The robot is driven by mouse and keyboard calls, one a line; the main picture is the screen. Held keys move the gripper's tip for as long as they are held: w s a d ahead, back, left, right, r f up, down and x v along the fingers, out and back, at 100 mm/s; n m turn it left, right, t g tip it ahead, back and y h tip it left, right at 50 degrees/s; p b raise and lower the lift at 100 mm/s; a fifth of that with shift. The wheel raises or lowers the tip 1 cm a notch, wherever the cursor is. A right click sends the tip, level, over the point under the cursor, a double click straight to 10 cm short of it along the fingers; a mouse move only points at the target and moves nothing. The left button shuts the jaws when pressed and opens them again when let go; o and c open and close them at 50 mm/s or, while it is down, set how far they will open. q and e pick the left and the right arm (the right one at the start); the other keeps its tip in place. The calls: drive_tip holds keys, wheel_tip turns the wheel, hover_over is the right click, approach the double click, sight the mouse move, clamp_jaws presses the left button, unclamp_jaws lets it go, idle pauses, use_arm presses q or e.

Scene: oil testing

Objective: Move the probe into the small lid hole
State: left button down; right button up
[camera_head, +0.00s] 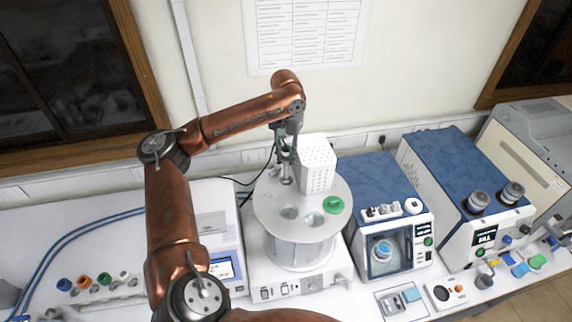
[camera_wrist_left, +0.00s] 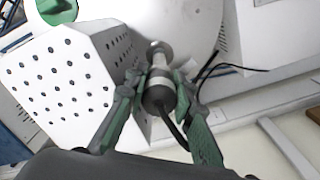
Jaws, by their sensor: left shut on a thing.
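The probe (camera_head: 287,173) is a short grey-white cylinder with a black cable, upright over the back left part of the round white lid (camera_head: 268,207). My left gripper (camera_head: 286,156) is shut on it from above. In the left wrist view, the green fingers of my left gripper (camera_wrist_left: 160,92) lie on both sides of the probe (camera_wrist_left: 157,76). The lid shows two larger round holes (camera_head: 289,213) near its front and a green cap (camera_head: 333,204) at its right. I cannot pick out the small hole, nor tell whether the probe's tip is in it. My right gripper is out of view.
A white perforated box (camera_head: 318,165) stands on the lid close beside my left gripper; it also shows in the left wrist view (camera_wrist_left: 62,88). Blue-topped instruments (camera_head: 375,185) stand to the right. A row of coloured caps (camera_head: 104,279) lies at left.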

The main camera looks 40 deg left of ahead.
sight(286, 174)
use_arm(q)
drive_tip(key=shift+s, duration=0.15)
idle(0.6)
drive_tip(key=shift+f, duration=0.15)
idle(0.8)
drive_tip(key=shift+f, duration=1.35)
drive_tip(key=shift+f, duration=0.1)
drive_tip(key=shift+f, duration=1.9)
drive_tip(key=shift+f, duration=0.65)
drive_tip(key=shift+f, duration=0.5)
